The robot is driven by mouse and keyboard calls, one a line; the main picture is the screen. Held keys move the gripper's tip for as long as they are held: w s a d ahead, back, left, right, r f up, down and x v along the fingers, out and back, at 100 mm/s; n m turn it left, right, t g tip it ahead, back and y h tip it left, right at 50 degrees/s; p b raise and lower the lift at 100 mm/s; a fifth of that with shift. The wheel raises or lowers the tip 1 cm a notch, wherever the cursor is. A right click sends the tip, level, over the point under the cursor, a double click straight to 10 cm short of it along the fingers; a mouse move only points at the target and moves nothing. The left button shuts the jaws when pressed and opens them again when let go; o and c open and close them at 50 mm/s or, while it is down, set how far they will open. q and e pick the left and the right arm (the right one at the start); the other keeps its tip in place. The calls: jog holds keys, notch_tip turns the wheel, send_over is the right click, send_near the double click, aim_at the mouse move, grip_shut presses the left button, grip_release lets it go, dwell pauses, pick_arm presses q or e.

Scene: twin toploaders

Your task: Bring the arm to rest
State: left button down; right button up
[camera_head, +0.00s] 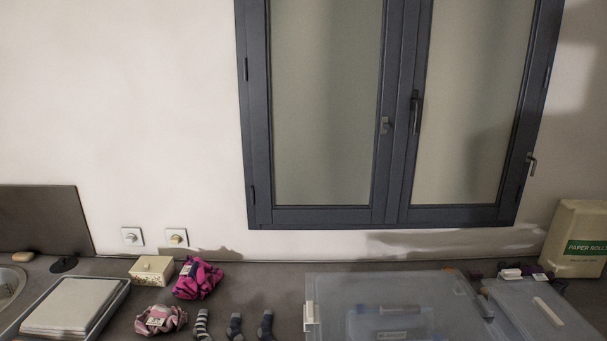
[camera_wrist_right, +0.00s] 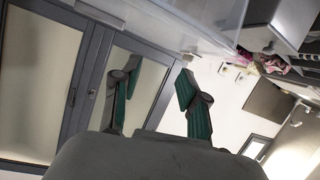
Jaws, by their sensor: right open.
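My right gripper (camera_wrist_right: 157,95) shows in the right wrist view with its two green-padded fingers spread wide apart. Nothing is between the fingers. Behind it are the window and the wall, and the counter things show beyond it at the upper right. Neither gripper shows in the head view. My left gripper is in no view.
A grey counter (camera_head: 240,268) runs along the wall under a dark-framed window (camera_head: 380,215). On it are a clear lidded bin (camera_head: 450,300), another bin (camera_head: 515,300), a paper roll pack (camera_head: 575,235), a small box (camera_head: 152,270), pink cloth (camera_head: 197,278), socks and a tray (camera_head: 75,303).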

jog(key=s+d+f+g, duration=0.3)
jog(key=s+f+g, duration=0.15)
jog(key=s, duration=0.35)
jog(key=s+d+f+g+h, duration=0.1)
jog(key=s+d+f+g, duration=0.15)
jog(key=s+f, duration=0.4)
jog(key=s+d+f+g, duration=0.2)
jog(key=s+f+g, duration=0.15)
jog(key=s, duration=0.55)
notch_tip(320, 180, down, 30)
jog(key=g+b, duration=0.2)
jog(key=b, duration=0.3)
jog(key=s+d+f+b, duration=0.1)
jog(key=s+f+b, duration=0.1)
jog(key=s+f, duration=0.7)
jog(key=s+d+f+b, duration=0.2)
jog(key=s+f+b, duration=0.1)
jog(key=s+f, duration=0.6)
notch_tip(320, 180, down, 4)
jog(key=shift+f+g, duration=0.15)
jog(key=shift+g, duration=0.2)
